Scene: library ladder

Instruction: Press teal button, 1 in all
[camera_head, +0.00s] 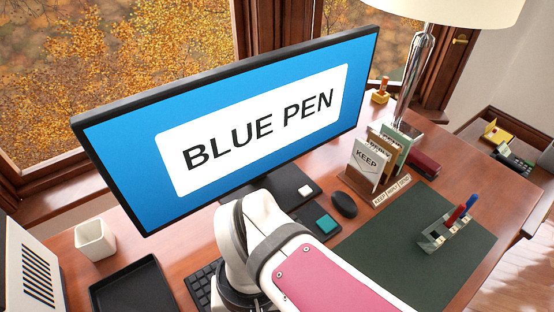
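My white and pink arm rises from the bottom edge and covers the desk just left of the pad. My gripper is not in view, so I cannot see where it is or whether it is open.
A monitor (240,128) reads "BLUE PEN". A pen holder (432,240) with red and blue pens stands on a green mat (390,270). A lamp (414,75) stands behind.

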